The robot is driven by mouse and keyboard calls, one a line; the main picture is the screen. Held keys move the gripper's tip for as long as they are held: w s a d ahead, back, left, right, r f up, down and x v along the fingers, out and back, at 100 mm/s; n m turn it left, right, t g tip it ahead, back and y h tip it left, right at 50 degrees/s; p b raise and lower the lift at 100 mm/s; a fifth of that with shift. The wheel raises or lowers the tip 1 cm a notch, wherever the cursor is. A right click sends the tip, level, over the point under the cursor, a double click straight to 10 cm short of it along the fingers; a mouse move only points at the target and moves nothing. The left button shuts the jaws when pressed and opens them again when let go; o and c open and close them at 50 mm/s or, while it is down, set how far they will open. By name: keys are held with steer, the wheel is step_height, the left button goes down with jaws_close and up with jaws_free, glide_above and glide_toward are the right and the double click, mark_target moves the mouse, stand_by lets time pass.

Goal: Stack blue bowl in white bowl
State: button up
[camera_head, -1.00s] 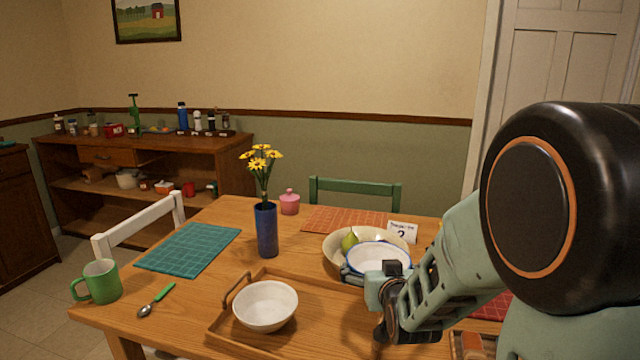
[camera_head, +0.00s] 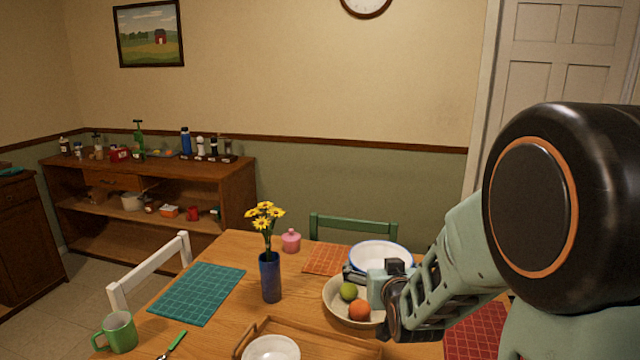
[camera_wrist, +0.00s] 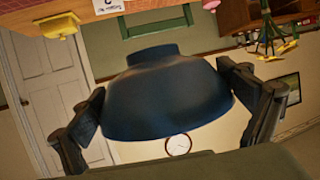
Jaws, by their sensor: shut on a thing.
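The blue bowl (camera_head: 381,256), white inside with a blue rim, is in my gripper (camera_head: 366,278), held upright above the back right of the table. The wrist view shows its dark blue outside (camera_wrist: 165,98) and foot between the two fingers of my gripper (camera_wrist: 163,88), which is shut on it. The white bowl (camera_head: 271,349) sits on the wooden tray at the bottom of the head view, its lower part cut off by the frame. The inside of the white bowl that shows is empty.
A cream fruit bowl (camera_head: 335,303) with a green fruit (camera_head: 348,291) and an orange (camera_head: 359,310) lies below my gripper. A blue vase with yellow flowers (camera_head: 270,277) stands left of it. The tray's raised rim (camera_head: 315,335) surrounds the white bowl. A green mug (camera_head: 120,332) stands at left.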

step_height(320, 180, up, 10)
steer(key=p, duration=0.8)
steer(key=shift+p, duration=0.3)
